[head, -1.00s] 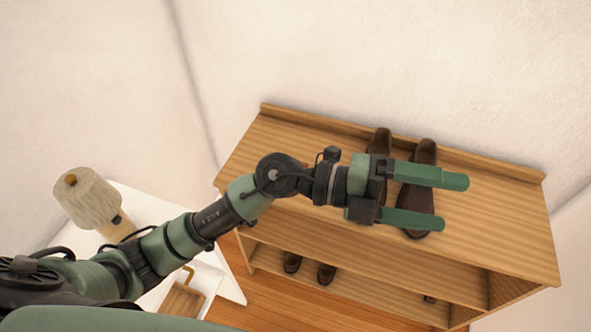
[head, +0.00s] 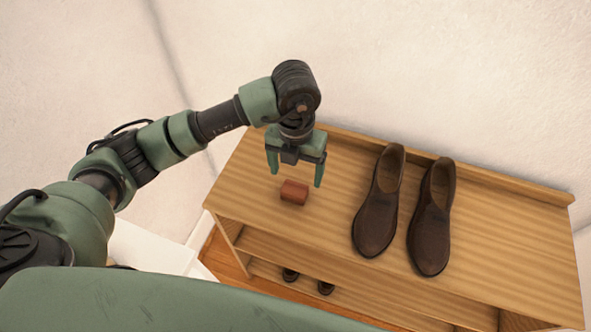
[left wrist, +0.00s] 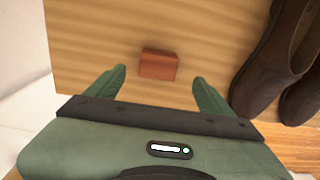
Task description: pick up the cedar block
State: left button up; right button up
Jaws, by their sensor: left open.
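The cedar block (head: 294,191) is a small reddish-brown block lying on the wooden shelf top, near its left front. It also shows in the left wrist view (left wrist: 158,65), just beyond the fingertips and between their lines. My left gripper (head: 294,177) is open and empty, pointing down over the block with its green fingers apart. In the left wrist view the two fingers (left wrist: 159,76) stand either side of the block without touching it. My right gripper is not in view.
A pair of dark brown shoes (head: 377,213) stands on the shelf unit (head: 490,225), right of the block. More shoes (head: 325,288) sit on the lower shelf. A raised lip runs along the back edge, against the pale wall. The shelf top left of the shoes is otherwise clear.

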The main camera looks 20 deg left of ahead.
aim_at(295, 188)
pick_arm(q)
jog(key=shift+w+a+f, duration=0.15)
jog(key=shift+f, duration=0.3)
jog(key=f, duration=0.1)
jog(key=s+f+p, duration=0.1)
jog(key=shift+f, duration=0.4)
jog(key=f, duration=0.2)
jog(key=shift+w+f+p, duration=0.2)
jog(key=shift+f+p, duration=0.1)
jog(key=shift+f, duration=0.45)
jog(key=c, duration=1.4)
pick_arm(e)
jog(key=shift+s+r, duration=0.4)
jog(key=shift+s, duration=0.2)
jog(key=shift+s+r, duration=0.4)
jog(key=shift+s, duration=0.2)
